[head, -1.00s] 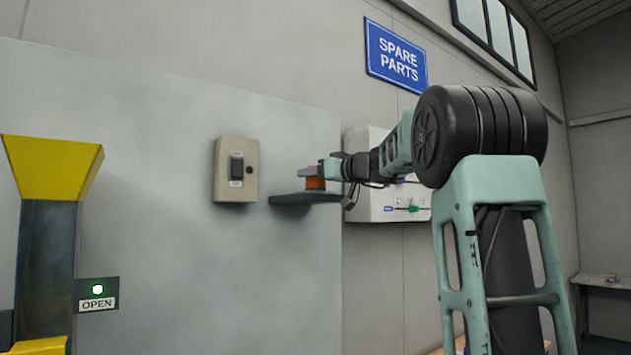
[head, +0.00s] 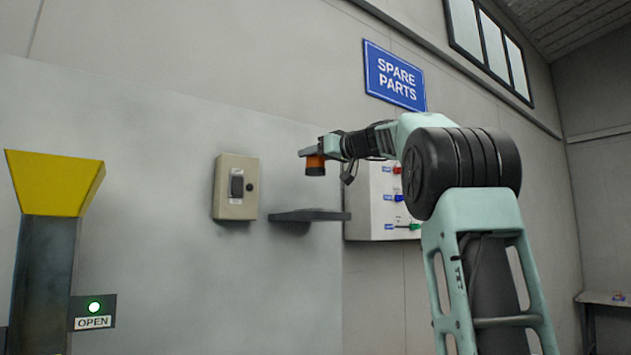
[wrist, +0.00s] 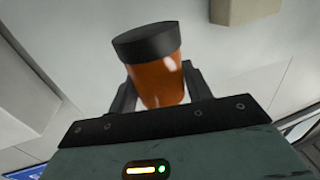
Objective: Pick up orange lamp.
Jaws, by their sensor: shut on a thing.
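The orange lamp (head: 315,166) is a small orange cylinder with a dark cap or base. My gripper (head: 313,153) is shut on it and holds it in the air above the dark wall shelf (head: 309,215). A clear gap shows between lamp and shelf. In the wrist view the orange lamp (wrist: 157,75) sits between the two dark fingers of my gripper (wrist: 160,90), with its dark end pointing away from the palm.
A beige switch box (head: 236,187) is on the wall left of the shelf. A white panel (head: 383,205) with coloured switches is on the right, behind my arm. A yellow-topped post (head: 55,180) and a lit OPEN sign (head: 92,322) stand at the left.

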